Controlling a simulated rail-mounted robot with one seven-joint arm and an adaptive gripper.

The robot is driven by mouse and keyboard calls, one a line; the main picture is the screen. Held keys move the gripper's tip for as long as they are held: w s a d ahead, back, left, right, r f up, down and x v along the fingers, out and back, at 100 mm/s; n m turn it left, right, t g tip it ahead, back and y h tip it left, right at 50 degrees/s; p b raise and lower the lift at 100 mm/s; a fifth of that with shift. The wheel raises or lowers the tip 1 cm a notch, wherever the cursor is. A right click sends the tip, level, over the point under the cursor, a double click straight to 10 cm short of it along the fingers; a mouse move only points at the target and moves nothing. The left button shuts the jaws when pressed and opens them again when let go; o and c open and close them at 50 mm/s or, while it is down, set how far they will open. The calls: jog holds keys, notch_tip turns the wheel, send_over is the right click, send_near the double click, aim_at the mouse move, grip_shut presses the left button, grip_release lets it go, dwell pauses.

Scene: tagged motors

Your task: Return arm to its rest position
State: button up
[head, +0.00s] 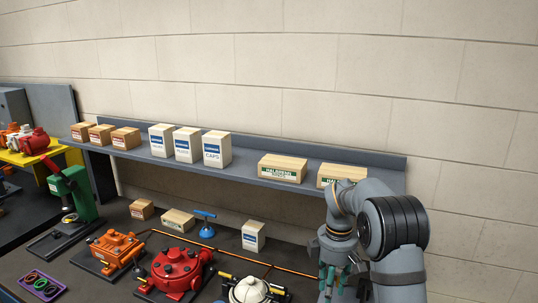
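My arm (398,225) stands at the lower right, in front of the shelf's right end. It is folded, with its forearm bent over and the wrist pointing down. My gripper (334,278) hangs at the bottom edge, right of the white motor (248,291). Its greenish fingers are small and partly cut off by the frame edge, so I cannot tell whether they are open or shut. No held object is clearly visible.
A grey wall shelf (245,176) holds several cartons, and my arm overlaps its right end. An orange motor (115,248) and a red motor (175,268) stand on the dark bench. A blue-handled tool (206,222), small boxes and a green press (78,195) are behind or left.

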notch_tip(320, 180, down, 8)
jog(key=shift+r, duration=0.1)
jog(key=shift+w+m, duration=0.1)
jog(key=shift+m, duration=0.4)
jog(key=shift+d+f+m, duration=0.1)
jog(key=shift+f+m, duration=0.1)
jog(key=shift+m, duration=0.5)
jog(key=m, duration=0.4)
jog(key=shift+d+r+b, duration=0.1)
jog(key=shift+b, duration=0.25)
jog(key=m, duration=0.4)
jog(key=shift+d, duration=0.1)
jog(key=shift+r, duration=0.1)
